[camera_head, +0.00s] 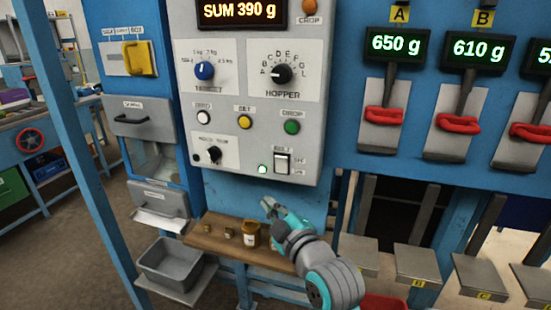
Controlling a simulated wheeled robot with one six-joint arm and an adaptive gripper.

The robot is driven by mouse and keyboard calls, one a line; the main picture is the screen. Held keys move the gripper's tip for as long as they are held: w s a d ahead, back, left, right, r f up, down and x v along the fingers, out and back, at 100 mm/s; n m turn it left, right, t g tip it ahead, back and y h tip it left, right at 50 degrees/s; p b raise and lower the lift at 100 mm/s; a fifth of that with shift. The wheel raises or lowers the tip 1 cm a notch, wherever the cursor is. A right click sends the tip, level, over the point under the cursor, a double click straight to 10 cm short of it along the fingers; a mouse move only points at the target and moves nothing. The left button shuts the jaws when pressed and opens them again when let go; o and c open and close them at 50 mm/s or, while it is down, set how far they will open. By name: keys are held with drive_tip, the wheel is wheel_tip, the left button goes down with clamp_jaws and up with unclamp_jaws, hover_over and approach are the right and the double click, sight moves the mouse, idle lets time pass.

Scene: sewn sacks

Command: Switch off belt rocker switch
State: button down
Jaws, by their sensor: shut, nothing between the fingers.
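The belt rocker switch (282,162) is a pale rocker in a dark frame at the lower right of the grey control panel (210,115). Small labels sit above it and to its right; its position is too small to tell. A green lamp (262,169) is lit just left of it. My gripper (268,203) is shut and empty, below the switch and slightly left, apart from the panel in the picture. My arm comes up from the lower right.
A wooden shelf (212,238) below the panel holds a small jar (251,234) and little brass weights (229,232), close to my gripper. Above the switch are a green button (292,127) and the hopper knob (281,74). Red-handled levers (384,116) stand to the right.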

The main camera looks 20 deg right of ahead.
sight(281, 165)
drive_tip(key=w+r, duration=0.1)
drive_tip(key=r, duration=0.1)
drive_tip(key=shift+w+a+r+n, duration=0.2)
drive_tip(key=shift+w+r+n, duration=0.2)
drive_tip(key=w+d+r, duration=0.1)
drive_tip(key=w+d, duration=0.4)
drive_tip(key=w, duration=0.2)
idle(0.4)
drive_tip(key=shift+w+d, duration=0.15)
idle(1.3)
drive_tip(key=shift+w+d+r, duration=0.1)
drive_tip(key=shift+w+d, duration=0.05)
drive_tip(key=shift+w, duration=0.05)
drive_tip(key=shift+w+d, duration=0.15)
drive_tip(key=shift+w, duration=0.1)
idle(0.8)
drive_tip(key=shift+s, duration=0.1)
drive_tip(key=shift+s+a, duration=0.4)
drive_tip(key=shift+s, duration=0.1)
